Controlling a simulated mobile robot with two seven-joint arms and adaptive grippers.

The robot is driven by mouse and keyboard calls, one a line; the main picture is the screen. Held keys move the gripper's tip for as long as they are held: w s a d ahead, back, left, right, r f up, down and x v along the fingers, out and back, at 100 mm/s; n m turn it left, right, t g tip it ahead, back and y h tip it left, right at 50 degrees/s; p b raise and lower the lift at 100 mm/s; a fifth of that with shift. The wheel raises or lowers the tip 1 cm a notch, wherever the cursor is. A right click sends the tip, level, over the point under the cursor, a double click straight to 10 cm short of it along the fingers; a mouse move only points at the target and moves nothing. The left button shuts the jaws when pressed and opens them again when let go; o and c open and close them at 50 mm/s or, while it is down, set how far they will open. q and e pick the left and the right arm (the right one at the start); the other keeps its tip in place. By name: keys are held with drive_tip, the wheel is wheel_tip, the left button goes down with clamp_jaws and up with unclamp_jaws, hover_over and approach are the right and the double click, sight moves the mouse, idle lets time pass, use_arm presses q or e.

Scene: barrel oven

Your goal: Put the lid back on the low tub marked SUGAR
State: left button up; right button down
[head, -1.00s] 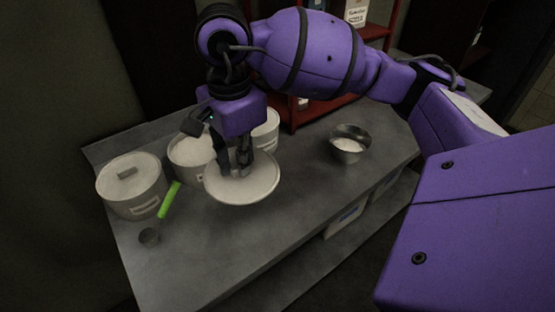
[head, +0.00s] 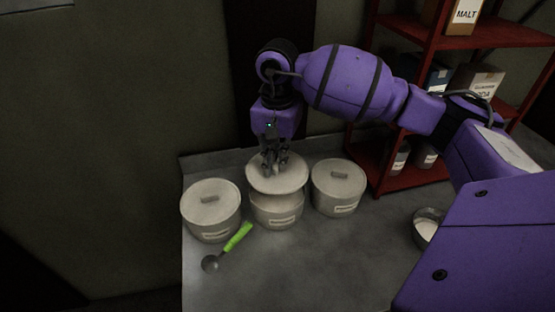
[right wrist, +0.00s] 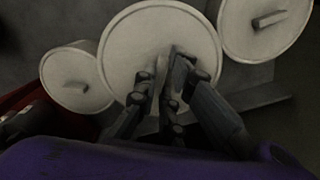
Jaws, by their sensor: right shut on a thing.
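My right gripper (head: 275,169) is shut on the handle of a round pale lid (head: 291,181). The lid is roughly level above the middle tub (head: 277,213), hiding its opening. I cannot tell whether lid and rim touch. The tub's front label is too small to read. In the right wrist view the fingers (right wrist: 165,75) close on the handle of the lid (right wrist: 135,45), which hides the tub beneath. My left gripper is not in view.
Lidded tubs stand close on the left (head: 211,212) and right (head: 339,187). A scoop with a green handle (head: 237,237) lies in front. A metal bowl (head: 426,226) stands at the right of the grey counter (head: 310,265). A red shelf (head: 385,160) is behind right.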

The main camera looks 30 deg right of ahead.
drive_tip(key=shift+s+f, duration=0.15)
drive_tip(key=shift+f, duration=0.3)
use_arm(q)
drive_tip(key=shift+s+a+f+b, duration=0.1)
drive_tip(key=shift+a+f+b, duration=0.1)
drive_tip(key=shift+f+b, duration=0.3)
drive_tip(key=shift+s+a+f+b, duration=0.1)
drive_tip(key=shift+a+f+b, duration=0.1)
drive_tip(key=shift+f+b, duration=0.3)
use_arm(e)
wheel_tip(320, 180, down, 6)
drive_tip(key=shift+r, duration=0.25)
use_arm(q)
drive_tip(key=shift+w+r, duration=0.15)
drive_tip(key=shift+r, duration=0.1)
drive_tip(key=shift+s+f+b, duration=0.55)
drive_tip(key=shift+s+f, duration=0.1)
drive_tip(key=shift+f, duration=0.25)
use_arm(e)
drive_tip(key=shift+f, duration=0.15)
idle(1.0)
